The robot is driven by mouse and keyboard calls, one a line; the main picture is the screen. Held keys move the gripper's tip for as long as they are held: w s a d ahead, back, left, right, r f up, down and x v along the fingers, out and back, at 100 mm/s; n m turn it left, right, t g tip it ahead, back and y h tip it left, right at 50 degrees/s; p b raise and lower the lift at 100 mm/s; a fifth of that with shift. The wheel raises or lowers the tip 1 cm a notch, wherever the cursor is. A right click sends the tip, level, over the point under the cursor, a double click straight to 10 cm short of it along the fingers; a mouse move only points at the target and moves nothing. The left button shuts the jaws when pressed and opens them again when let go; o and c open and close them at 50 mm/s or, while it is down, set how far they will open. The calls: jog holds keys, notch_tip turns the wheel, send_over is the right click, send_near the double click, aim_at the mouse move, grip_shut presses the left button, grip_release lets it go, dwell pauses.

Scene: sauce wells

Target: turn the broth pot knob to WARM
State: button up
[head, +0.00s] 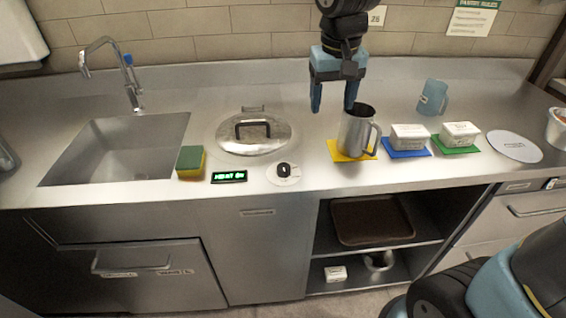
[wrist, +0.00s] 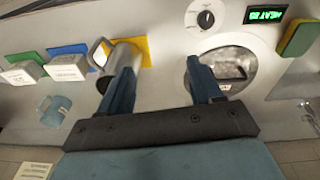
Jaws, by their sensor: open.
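The broth pot well has a steel lid (head: 254,134) with a dark handle, set into the counter left of centre; it also shows in the wrist view (wrist: 230,62). In front of it to the right is a small black knob (head: 284,169) on a round pale dial plate, seen in the wrist view too (wrist: 206,19). Its pointer direction and dial words are too small to read. A green-lit display (head: 229,176) sits left of the knob. My gripper (head: 333,110) is open and empty, above the counter, behind and to the right of the knob.
A steel pitcher (head: 356,134) stands on a yellow mat (head: 338,155), near my gripper. White tubs stand on blue (head: 392,153) and green mats (head: 468,148). A blue cup (head: 431,98) is behind. A sponge (head: 190,162) lies left of the display, beside the sink (head: 120,150).

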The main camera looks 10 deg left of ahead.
jog(key=n+g, duration=0.1)
send_near(284, 167)
jog(key=shift+h, duration=0.3)
jog(key=f, duration=0.8)
jog(key=shift+w+a+f, duration=0.1)
jog(key=shift+w+f, duration=0.2)
jog(key=shift+f, duration=0.1)
jog(key=shift+c, duration=0.4)
jog(key=c, duration=1)
jog(key=shift+n, duration=0.6)
jog(key=n, duration=0.5)
jog(key=shift+n, duration=0.3)
jog(key=n, duration=0.5)
jog(key=shift+n, duration=0.3)
